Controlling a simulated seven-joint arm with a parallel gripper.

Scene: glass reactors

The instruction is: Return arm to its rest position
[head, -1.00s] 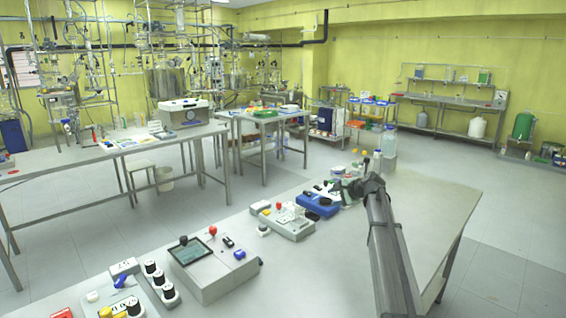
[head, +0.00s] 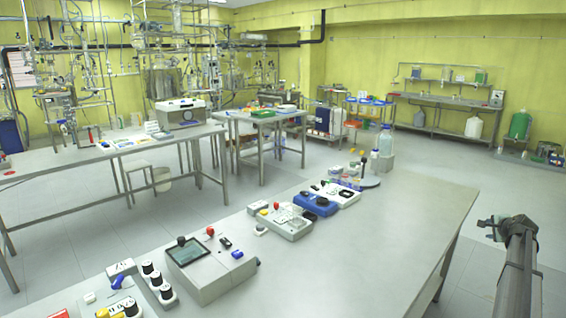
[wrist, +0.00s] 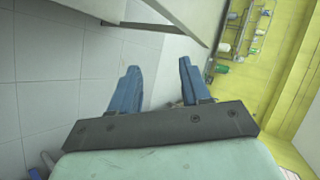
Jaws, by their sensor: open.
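My gripper (head: 487,230) is at the lower right in the head view, at the end of my grey arm. It is out past the right edge of the near bench (head: 390,225), over the floor. In the wrist view its two blue fingers (wrist: 158,88) stand apart with nothing between them. The wrist view is tilted and shows floor tiles, a bench edge and the yellow wall.
The near bench carries a device with a screen (head: 195,262), a blue device (head: 315,204), a clear bottle (head: 386,141) and other small items along its left side. Its right part is bare. Open floor (head: 480,190) lies beyond the bench.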

